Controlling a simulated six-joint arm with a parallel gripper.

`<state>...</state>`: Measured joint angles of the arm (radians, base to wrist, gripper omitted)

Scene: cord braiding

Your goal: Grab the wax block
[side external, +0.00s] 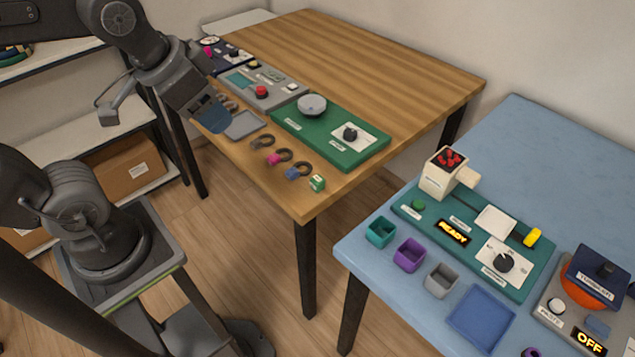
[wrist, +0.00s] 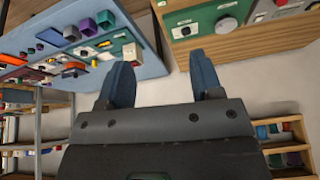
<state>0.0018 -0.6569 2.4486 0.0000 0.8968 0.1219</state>
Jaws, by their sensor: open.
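No block is clearly labelled as wax, so I cannot tell for certain which one it is. My gripper (side external: 217,120) is over the left edge of the wooden table, away from both blocks. In the wrist view my gripper (wrist: 162,82) shows its two blue fingers spread apart with nothing between them.
A green board (side external: 290,121) with a round dish (side external: 312,105) and a knob lies on the wooden table (side external: 400,75). Several rings lie along its front edge. Small teal (side external: 380,231), purple (side external: 409,254) and grey (side external: 441,280) bins stand on the blue table (side external: 580,150). A floor gap separates the tables.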

